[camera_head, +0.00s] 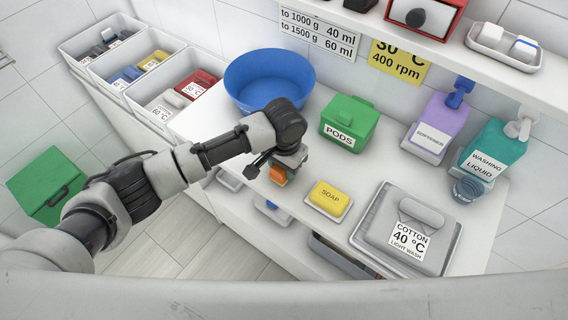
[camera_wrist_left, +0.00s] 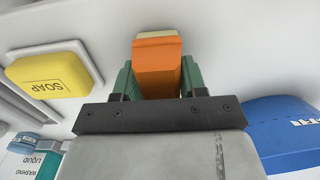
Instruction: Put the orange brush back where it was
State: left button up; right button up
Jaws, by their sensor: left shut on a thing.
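The orange brush (camera_head: 279,175) is in my left gripper (camera_head: 290,166), near the front edge of the white counter (camera_head: 225,126). In the left wrist view the orange brush (camera_wrist_left: 157,65) sits between the two green fingers of my left gripper (camera_wrist_left: 158,80), which are shut on it. A pale strip shows at the brush's far end. I cannot tell whether the brush touches the counter. My right gripper is in neither view.
A yellow soap (camera_head: 329,198) on a white dish lies right of the brush. Behind are a blue bowl (camera_head: 268,80) and a green PODS box (camera_head: 349,121). Bins (camera_head: 106,66) stand at left.

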pick_arm(q)
jog(key=o, duration=0.8)
notch_tip(320, 180, up, 12)
jog(key=shift+r+b, duration=0.1)
jog(key=shift+b, duration=0.25)
